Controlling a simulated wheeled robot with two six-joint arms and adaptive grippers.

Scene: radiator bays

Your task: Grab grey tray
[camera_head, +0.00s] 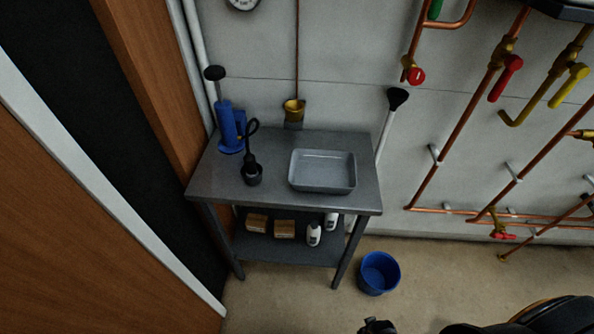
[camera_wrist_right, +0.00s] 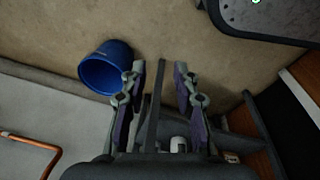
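The grey tray (camera_head: 322,188) is a shallow rectangular dish. It sits upright on the right half of the dark grey table (camera_head: 270,199) in the head view. My right gripper (camera_wrist_right: 160,72) is open in the right wrist view, with a clear gap between its fingers and nothing gripped. In the head view only a dark tip of the right gripper (camera_head: 377,326) shows at the bottom edge, well short of the tray and apart from it. I cannot make out the tray in the wrist view. My left gripper is not in view.
A blue pump-like tool (camera_head: 229,128) and a black tool (camera_head: 252,174) stand left of the tray. The lower shelf (camera_head: 285,249) holds wooden blocks and white bottles. A blue bucket (camera_head: 379,273) stands on the floor right of the table. Copper pipes (camera_head: 455,130) line the right wall.

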